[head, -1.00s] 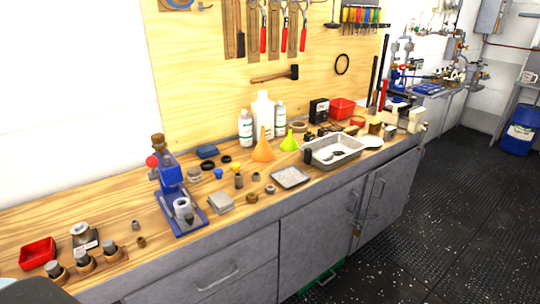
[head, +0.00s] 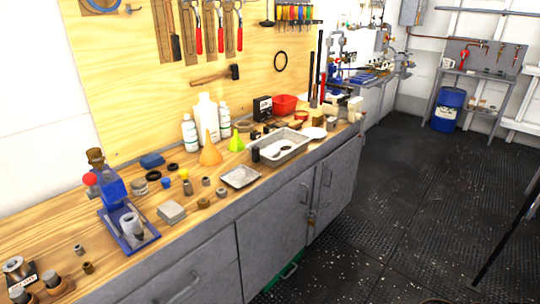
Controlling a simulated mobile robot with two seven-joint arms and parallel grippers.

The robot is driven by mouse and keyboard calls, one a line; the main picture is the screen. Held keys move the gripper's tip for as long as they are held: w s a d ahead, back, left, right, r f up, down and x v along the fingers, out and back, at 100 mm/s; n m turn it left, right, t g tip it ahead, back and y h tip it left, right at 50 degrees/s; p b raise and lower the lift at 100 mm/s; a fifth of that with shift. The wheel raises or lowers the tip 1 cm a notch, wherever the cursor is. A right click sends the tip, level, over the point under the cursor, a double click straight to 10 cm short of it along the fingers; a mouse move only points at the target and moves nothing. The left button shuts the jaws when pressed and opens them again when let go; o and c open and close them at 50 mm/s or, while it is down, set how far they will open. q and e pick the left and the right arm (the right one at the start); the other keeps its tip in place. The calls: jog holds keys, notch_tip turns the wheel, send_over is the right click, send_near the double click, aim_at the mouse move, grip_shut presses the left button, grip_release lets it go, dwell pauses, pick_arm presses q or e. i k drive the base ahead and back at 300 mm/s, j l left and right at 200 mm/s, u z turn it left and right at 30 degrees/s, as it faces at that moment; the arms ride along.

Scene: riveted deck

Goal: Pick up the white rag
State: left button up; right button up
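I cannot make out a white rag for certain. A small flat white thing (head: 313,133) lies on the workbench just right of the deep metal tray (head: 262,161), too small to tell whether it is cloth. Something pale also lies inside that tray. Neither of my grippers shows in the head view.
The wooden workbench (head: 190,222) holds a blue press (head: 125,215), white bottles (head: 207,120), an orange funnel (head: 210,152), a shallow tray (head: 240,177) and a red bin (head: 284,104). A blue drum (head: 448,110) stands at the back right. The dark floor (head: 390,190) is mostly open.

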aim_at(272, 152)
jog(key=i+l, duration=0.95)
jog(key=i, duration=0.2)
